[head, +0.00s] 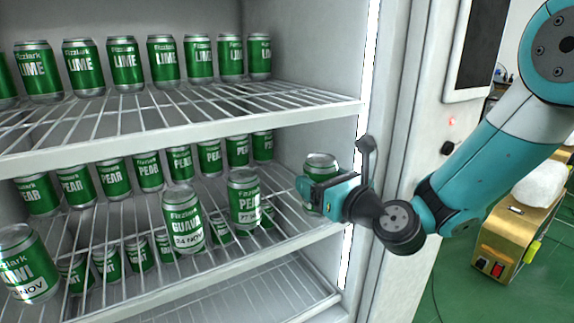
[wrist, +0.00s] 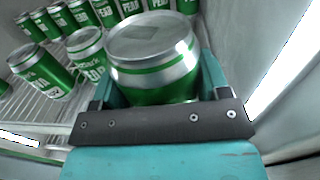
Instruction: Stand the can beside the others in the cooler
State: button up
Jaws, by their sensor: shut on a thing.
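My gripper (head: 303,188) is shut on a green can (head: 321,167) at the right side of the cooler's middle shelf. In the wrist view the held can (wrist: 152,58) sits upright between the teal fingers, its silver lid facing the camera. I cannot tell whether its base touches the shelf. To its left on the middle wire shelf (head: 285,226) stand a PEAR can (head: 244,198) and a GUAVA can (head: 183,218). A KIWI can (head: 27,264), its label partly cut off, stands at the far left front. The held can's label is hidden.
A row of PEAR cans (head: 148,171) stands at the back of the middle shelf. LIME cans (head: 163,61) line the upper shelf (head: 250,117), whose front edge is above my gripper. The cooler's right wall and lit door edge (head: 362,95) are close to my gripper. More cans show below.

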jog(key=w+a+f+p, duration=0.1)
jog(key=w+a, duration=0.1)
jog(key=w+a+f+p, duration=0.1)
jog(key=w+a, duration=0.2)
jog(key=w, duration=0.2)
jog(key=shift+a+f+p, duration=0.4)
jog(key=shift+f, duration=0.35)
jog(key=o, duration=1.2)
jog(key=shift+f, duration=0.15)
